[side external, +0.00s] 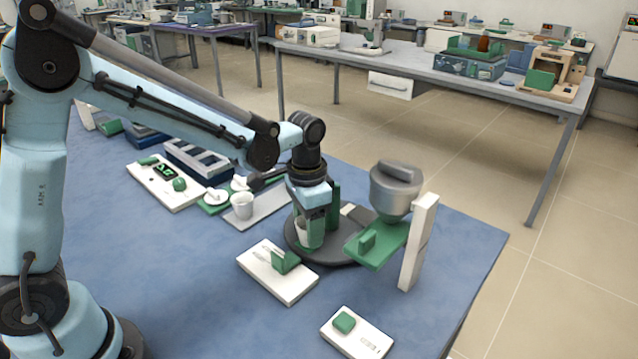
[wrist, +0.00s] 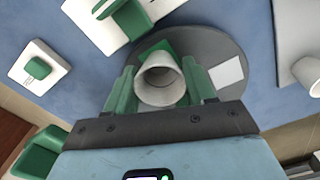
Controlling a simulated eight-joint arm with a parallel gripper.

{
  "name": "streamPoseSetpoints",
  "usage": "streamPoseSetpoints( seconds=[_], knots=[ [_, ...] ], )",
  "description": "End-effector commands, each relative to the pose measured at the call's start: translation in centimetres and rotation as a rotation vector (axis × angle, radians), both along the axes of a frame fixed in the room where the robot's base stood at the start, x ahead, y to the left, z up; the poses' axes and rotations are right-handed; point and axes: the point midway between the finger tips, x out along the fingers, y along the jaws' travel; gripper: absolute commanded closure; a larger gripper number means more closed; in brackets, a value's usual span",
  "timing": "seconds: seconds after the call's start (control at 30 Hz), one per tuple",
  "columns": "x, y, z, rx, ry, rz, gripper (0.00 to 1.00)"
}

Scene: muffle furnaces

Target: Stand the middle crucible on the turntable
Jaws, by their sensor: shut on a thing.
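My gripper (side external: 314,212) is shut on a white crucible (side external: 302,233), with its green fingers on either side of the cup. In the wrist view the crucible (wrist: 160,84) sits between the fingertips (wrist: 159,72), its round mouth facing the camera. The crucible looks upright and is over the dark grey turntable (side external: 330,256), at a green patch (wrist: 154,47) on the disc. Whether its base touches the turntable is hard to tell. The turntable (wrist: 210,45) also carries a white rectangle (wrist: 227,72). Another white crucible (side external: 242,206) stands on a grey tray (side external: 263,212) to the left.
A white post (side external: 418,245) with a grey dome-like head (side external: 394,190) and green plate (side external: 376,248) stands close right of my gripper. A white board with a green block (side external: 275,274) and a small white box with a green button (side external: 356,334) lie in front.

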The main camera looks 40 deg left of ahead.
Motion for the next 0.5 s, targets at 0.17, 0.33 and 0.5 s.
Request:
streamPoseSetpoints(
  seconds=[0.17, 0.33, 0.5],
  knots=[
    [0.02, 0.0, -0.38, 0.0, 0.0, 0.0, 0.41],
    [0.02, 0.0, -0.37, 0.0, 0.0, 0.0, 0.16],
    [0.01, 0.0, -0.36, 0.0, 0.0, 0.0, 0.16]
  ],
)
